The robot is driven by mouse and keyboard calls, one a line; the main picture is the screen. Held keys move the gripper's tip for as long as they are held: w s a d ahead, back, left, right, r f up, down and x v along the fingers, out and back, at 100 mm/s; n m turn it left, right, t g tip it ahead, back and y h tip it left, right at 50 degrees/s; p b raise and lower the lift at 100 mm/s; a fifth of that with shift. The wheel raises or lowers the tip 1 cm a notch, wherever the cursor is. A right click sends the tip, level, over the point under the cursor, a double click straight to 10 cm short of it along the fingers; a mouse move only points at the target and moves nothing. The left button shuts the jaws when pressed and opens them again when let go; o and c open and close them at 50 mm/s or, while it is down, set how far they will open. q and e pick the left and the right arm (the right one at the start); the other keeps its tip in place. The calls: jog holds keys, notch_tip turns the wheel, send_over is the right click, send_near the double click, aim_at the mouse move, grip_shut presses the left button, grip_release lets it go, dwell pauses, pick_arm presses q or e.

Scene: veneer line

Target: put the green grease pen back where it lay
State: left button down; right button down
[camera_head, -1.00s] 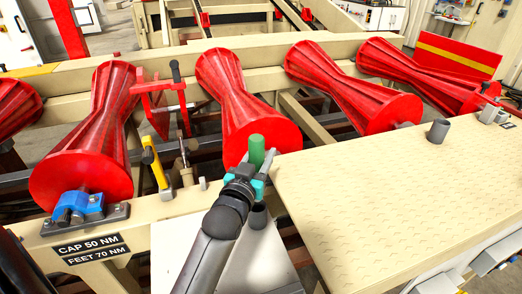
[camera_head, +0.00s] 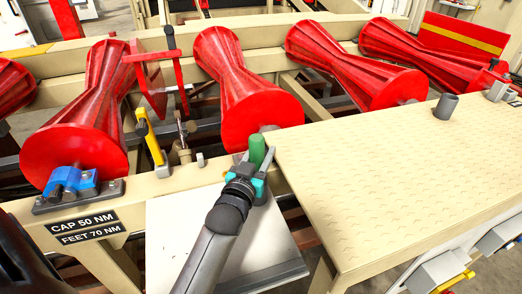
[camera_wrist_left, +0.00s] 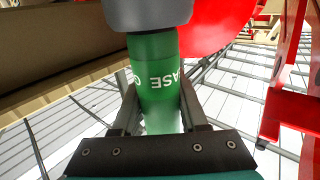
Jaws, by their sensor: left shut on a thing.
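The green grease pen (camera_head: 257,150) is in my left gripper (camera_head: 254,172), its green end standing up above the fingers in the head view. In the left wrist view the green body (camera_wrist_left: 153,68) with white lettering lies between the two fingers (camera_wrist_left: 157,112), and a thick grey end (camera_wrist_left: 148,14) shows at the top. The gripper is shut on it, in front of a red roller and beside the left edge of the cream tread-plate table. The pen's lower part is hidden by the gripper in the head view. My right gripper is not in view.
A white panel (camera_head: 180,240) lies below my left arm. The cream table (camera_head: 400,180) carries a grey cup (camera_head: 446,106). Several red rollers (camera_head: 245,95) line the back. A yellow-handled tool (camera_head: 149,140) and a blue block (camera_head: 70,181) are at the left.

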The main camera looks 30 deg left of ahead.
pick_arm(q)
jog(key=shift+c, duration=1.8)
grip_release()
jog(key=shift+f, duration=0.1)
jog(key=p+v, duration=0.1)
jog(key=v, duration=1.4)
jog(key=shift+s, duration=0.1)
